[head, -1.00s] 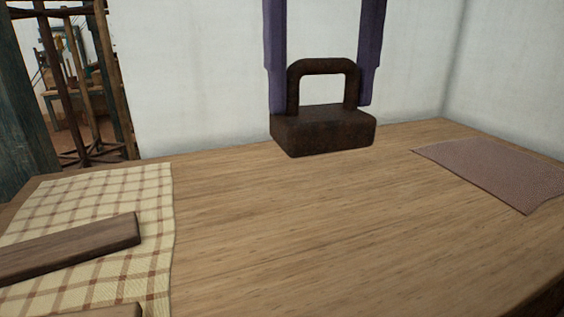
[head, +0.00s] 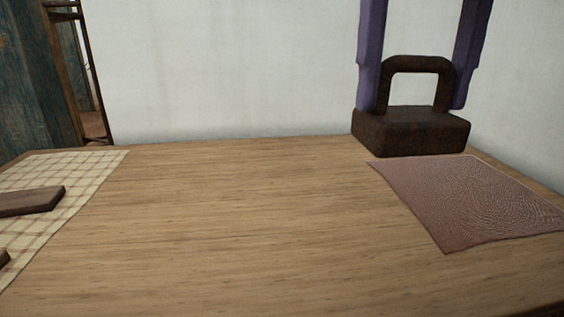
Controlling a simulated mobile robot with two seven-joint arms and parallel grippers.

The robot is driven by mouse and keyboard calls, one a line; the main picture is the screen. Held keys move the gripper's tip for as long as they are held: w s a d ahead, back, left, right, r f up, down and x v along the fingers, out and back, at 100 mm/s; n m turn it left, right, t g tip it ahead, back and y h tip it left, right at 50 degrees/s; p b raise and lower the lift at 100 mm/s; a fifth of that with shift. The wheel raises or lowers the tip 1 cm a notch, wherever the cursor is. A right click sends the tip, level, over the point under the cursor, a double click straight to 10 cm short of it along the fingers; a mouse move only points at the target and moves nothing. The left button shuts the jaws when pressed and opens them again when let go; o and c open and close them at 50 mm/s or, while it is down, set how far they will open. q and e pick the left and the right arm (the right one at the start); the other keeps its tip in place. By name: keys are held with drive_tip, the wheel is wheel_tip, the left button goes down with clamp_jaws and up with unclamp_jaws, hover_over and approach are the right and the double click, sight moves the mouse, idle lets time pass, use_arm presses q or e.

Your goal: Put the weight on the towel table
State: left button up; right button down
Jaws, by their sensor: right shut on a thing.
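The weight (head: 412,132) is a dark brown iron block with an arched handle, upright at the back right of the wooden table (head: 230,215). My right gripper (head: 418,85) comes down from the top with its two purple fingers on either side of the handle, shut on the weight. The weight's base shows just behind the back edge of a reddish-brown cloth (head: 465,200); I cannot tell whether it touches the table or hangs a little above it. My left gripper is out of view.
A checked cream towel (head: 80,185) lies at the table's left, with a dark wooden slat (head: 32,201) on it and part of another piece at the left edge. The middle of the table is bare. A white wall (head: 230,70) stands behind; a blue-green post (head: 30,80) is at left.

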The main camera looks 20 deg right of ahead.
sight(400, 152)
wheel_tip(400, 152, down, 7)
drive_tip(key=b, duration=0.3)
drive_tip(key=shift+a, duration=0.1)
drive_tip(key=shift+f+b, duration=1.3)
drive_tip(key=shift+f, duration=5.1)
drive_tip(key=shift+w, duration=0.1)
drive_tip(key=shift+f, duration=0.2)
unclamp_jaws()
